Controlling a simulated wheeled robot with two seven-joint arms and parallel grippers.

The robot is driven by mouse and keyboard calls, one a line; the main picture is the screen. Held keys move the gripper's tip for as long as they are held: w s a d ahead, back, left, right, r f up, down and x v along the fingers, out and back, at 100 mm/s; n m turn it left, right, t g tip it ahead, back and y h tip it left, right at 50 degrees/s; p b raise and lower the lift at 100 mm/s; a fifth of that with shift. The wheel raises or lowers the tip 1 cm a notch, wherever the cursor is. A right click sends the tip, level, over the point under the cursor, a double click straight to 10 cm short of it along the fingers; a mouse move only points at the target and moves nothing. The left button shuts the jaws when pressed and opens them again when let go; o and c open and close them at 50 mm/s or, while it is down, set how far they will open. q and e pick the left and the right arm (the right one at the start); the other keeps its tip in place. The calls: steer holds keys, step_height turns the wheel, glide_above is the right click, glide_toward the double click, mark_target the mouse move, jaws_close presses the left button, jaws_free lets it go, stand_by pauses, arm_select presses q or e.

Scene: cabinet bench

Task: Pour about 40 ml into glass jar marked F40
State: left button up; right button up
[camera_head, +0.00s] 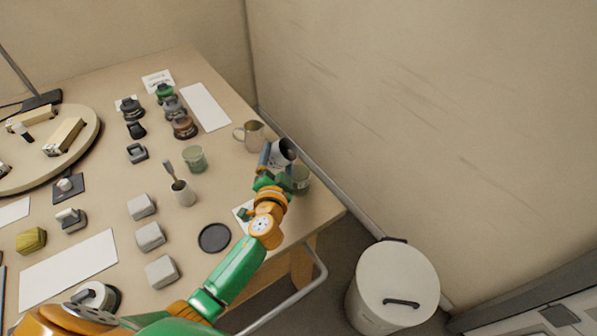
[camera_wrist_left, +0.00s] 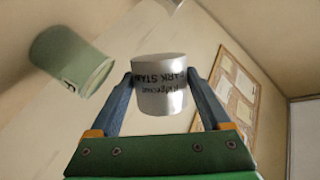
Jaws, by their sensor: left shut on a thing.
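My left gripper (camera_head: 272,160) is shut on a small silver can (camera_head: 282,152) near the right edge of the bench. In the left wrist view the can (camera_wrist_left: 160,85) sits between both fingers, with an upside-down label that seems to read "DARK STAIN". In the head view the can is tilted, its dark mouth facing right. A greenish glass jar (camera_head: 301,181) stands just below and right of the can, partly hidden by my arm. No pouring stream can be made out.
A second greenish jar (camera_head: 194,159), a metal mug (camera_head: 250,136) and a cup holding a tool (camera_head: 183,192) stand nearby. A black disc (camera_head: 214,238) lies left of my arm. A white bin (camera_head: 393,288) stands on the floor beyond the bench edge.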

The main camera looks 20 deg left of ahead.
arm_select(q)
steer(key=shift+r+m+p, duration=0.3)
steer(key=shift+m+p, duration=0.1)
steer(key=shift+m, duration=0.2)
steer(key=shift+d+f+m+y, duration=0.2)
steer(key=shift+d+m+y, duration=0.2)
steer(key=shift+d+m, duration=0.1)
stand_by(1.3)
steer(key=shift+a+f+m, duration=0.2)
steer(key=shift+a+m, duration=0.1)
steer(key=shift+a+r+m+t, duration=0.2)
steer(key=shift+m+t, duration=0.1)
steer(key=shift+m, duration=0.2)
stand_by(0.5)
steer(key=n, duration=0.1)
steer(key=r+n, duration=0.1)
steer(key=n, duration=0.1)
steer(key=shift+a, duration=0.2)
steer(key=shift+f+n+h+b, duration=0.4)
steer(key=shift+f+n+b, duration=0.1)
steer(key=shift+f+b, duration=0.2)
steer(key=shift+r, duration=0.1)
